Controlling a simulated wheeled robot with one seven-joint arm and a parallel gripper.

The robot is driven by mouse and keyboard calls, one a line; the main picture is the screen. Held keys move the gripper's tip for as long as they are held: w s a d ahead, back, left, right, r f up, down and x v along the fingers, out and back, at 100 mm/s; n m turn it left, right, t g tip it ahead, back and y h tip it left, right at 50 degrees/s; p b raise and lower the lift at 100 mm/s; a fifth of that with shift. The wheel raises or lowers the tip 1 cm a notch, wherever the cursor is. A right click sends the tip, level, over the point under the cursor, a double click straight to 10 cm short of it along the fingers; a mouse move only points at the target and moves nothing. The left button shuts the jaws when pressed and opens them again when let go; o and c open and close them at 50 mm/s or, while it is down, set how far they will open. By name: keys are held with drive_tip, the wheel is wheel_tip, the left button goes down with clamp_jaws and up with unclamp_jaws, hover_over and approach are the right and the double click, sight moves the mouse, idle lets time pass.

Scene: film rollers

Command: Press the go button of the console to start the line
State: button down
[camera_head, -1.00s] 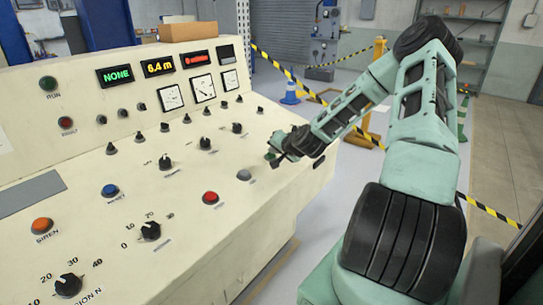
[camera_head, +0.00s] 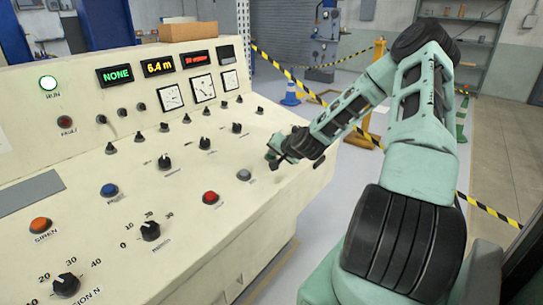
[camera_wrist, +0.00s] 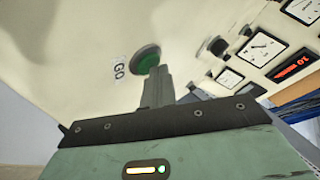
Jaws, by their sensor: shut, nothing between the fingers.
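The cream console (camera_head: 130,240) slopes across the left and middle of the head view. In the wrist view the green go button (camera_wrist: 145,58) sits beside the printed word GO. My gripper's shut fingers (camera_wrist: 156,74) overlap the button's lower edge in that view; whether they touch it I cannot tell. In the head view my gripper (camera_head: 273,160) is at the console's right end, low over its surface, and the go button cannot be made out there.
A grey button (camera_head: 244,175), a red button (camera_head: 210,198) and several black knobs (camera_head: 165,161) stand near my gripper. A cardboard box (camera_head: 187,31) rests on top of the console. Striped barrier tape (camera_head: 285,70) runs behind it.

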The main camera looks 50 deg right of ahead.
drive_tip(key=shift+s+r+p, duration=0.25)
drive_tip(key=shift+r+p, duration=0.5)
drive_tip(key=shift+r, duration=0.1)
drive_tip(key=r+p, duration=0.2)
drive_tip(key=s+r+p, duration=0.1)
drive_tip(key=r+p, duration=0.1)
drive_tip(key=shift+r, duration=0.4)
idle(0.8)
